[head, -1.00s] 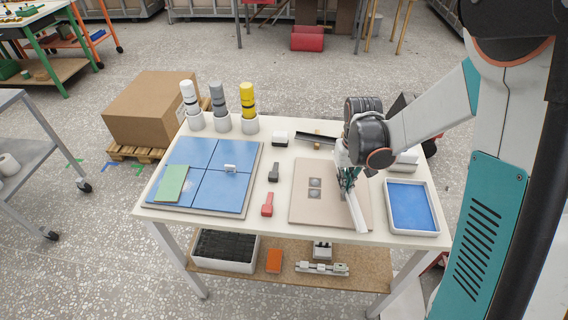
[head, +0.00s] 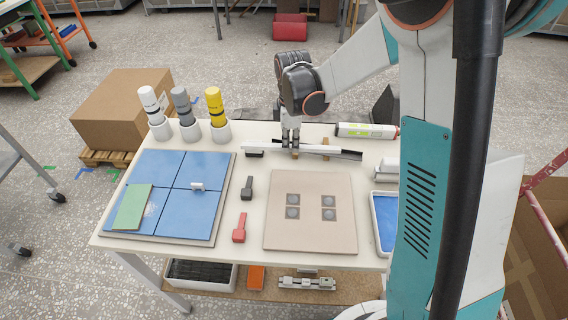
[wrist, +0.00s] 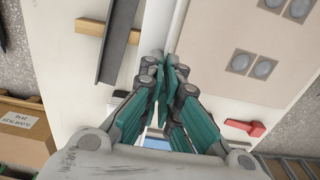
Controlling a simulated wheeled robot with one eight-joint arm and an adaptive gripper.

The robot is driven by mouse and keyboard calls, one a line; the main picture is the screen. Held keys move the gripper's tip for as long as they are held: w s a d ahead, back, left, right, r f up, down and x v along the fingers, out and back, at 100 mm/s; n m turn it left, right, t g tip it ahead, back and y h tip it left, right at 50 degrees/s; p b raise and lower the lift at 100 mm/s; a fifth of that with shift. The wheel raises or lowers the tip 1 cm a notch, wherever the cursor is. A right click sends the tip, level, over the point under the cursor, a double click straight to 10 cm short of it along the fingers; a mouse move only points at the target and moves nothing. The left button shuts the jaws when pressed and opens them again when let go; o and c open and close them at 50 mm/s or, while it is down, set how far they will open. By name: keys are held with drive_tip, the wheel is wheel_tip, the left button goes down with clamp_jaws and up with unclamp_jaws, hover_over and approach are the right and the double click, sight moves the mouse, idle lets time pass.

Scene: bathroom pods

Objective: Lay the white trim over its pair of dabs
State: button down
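The white trim (head: 318,151) is a long thin bar held crosswise between the fingers of my gripper (head: 290,148), above the back part of the table. The trim also shows in the wrist view (wrist: 178,22), running away from the shut fingers (wrist: 166,75). A beige board (head: 310,238) lies on the table in front of the gripper. On it are two pairs of round grey dabs on darker squares: a left pair (head: 292,212) and a right pair (head: 329,214). The trim is behind the board, apart from all dabs.
A dark channel (head: 345,155) lies by wooden blocks (head: 325,142) near the gripper. A printed cartridge (head: 367,131) lies behind. White, grey and yellow (head: 214,102) tubes stand at back left. Blue tiles (head: 170,215) are left; a blue tray (head: 386,222) is right, partly hidden by my arm.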

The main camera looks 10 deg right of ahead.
sight(290, 167)
drive_tip(key=shift+f+b, duration=1)
drive_tip(key=shift+f, duration=2.55)
drive_tip(key=shift+f, duration=0.2)
drive_tip(key=c, duration=2.1)
unclamp_jaws()
drive_tip(key=shift+r, duration=0.15)
